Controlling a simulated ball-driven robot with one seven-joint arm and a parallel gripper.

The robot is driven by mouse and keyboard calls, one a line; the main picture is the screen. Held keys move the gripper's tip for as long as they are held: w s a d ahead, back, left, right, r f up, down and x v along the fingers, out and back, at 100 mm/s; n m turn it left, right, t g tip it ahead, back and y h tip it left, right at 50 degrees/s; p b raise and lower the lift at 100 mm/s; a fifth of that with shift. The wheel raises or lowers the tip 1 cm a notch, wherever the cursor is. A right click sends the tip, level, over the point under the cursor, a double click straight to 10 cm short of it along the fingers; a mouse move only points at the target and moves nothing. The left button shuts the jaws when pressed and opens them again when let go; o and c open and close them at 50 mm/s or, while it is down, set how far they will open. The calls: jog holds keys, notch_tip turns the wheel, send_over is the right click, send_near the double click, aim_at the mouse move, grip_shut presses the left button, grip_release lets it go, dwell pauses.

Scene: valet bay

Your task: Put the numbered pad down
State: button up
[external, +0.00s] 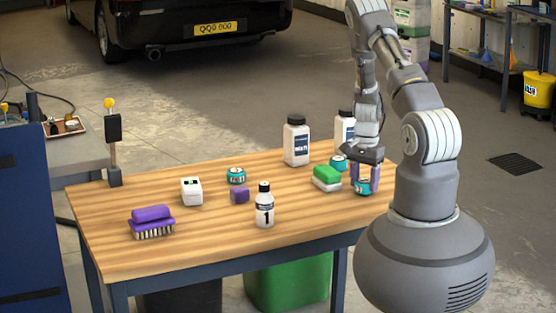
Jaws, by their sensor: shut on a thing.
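My gripper (364,178) points down over the right end of the wooden table (190,245). It is shut on a small round teal pad (362,188) with pale markings on its side, too small to read. The fingers cover part of it. The pad is at or just above the tabletop; I cannot tell if it touches.
A green-and-white sponge (327,178) lies just left of the gripper. White bottles (296,142) (344,130) stand behind. The front right tabletop is clear.

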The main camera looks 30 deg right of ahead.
aim_at(364, 180)
jog(key=shift+f, duration=0.15)
jog(key=o, duration=1)
notch_tip(364, 180, up, 12)
jog(key=p, duration=0.4)
jog(key=shift+r, duration=0.2)
